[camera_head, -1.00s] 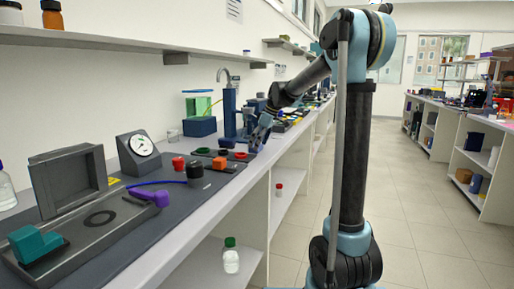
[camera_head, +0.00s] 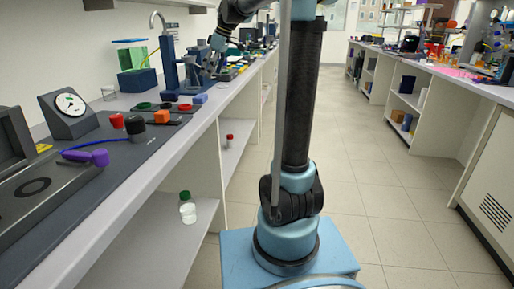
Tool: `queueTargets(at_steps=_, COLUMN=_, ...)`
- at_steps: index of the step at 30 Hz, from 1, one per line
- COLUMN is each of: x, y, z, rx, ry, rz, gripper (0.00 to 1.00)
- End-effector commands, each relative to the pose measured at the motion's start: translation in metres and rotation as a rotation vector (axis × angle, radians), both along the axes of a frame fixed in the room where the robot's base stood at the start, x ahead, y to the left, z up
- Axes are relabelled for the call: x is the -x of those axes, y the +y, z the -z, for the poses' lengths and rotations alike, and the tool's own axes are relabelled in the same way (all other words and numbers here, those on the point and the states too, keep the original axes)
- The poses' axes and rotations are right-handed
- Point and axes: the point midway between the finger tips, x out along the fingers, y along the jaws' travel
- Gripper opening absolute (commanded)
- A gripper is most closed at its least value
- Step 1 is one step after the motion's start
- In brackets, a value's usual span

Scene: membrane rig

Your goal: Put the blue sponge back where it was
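A small blue block (camera_head: 200,98), which looks like the blue sponge, lies on the bench near its front edge. It is just right of the red ring (camera_head: 184,107). My gripper (camera_head: 211,70) is over the bench, above and slightly beyond the block in the picture. It appears apart from the block. The fingers are small and dark against the blue stand behind, so their opening cannot be made out.
An orange block (camera_head: 162,116), a black knob (camera_head: 135,128) and a red knob (camera_head: 117,121) are on the bench. A gauge (camera_head: 69,104) and purple handle (camera_head: 90,157) stand left. A green-capped bottle (camera_head: 187,208) is on the shelf below. The aisle floor is clear.

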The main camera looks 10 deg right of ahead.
Motion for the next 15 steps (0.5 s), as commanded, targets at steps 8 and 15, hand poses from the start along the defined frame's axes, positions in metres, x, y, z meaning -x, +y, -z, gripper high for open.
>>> queueTargets(at_steps=8, x=0.080, y=-0.047, z=0.030, rx=0.037, ry=0.052, rz=0.216, gripper=0.81)
queueTargets(at_steps=15, x=0.158, y=-0.088, z=0.072, rx=0.068, ry=0.093, rz=0.436, gripper=0.81)
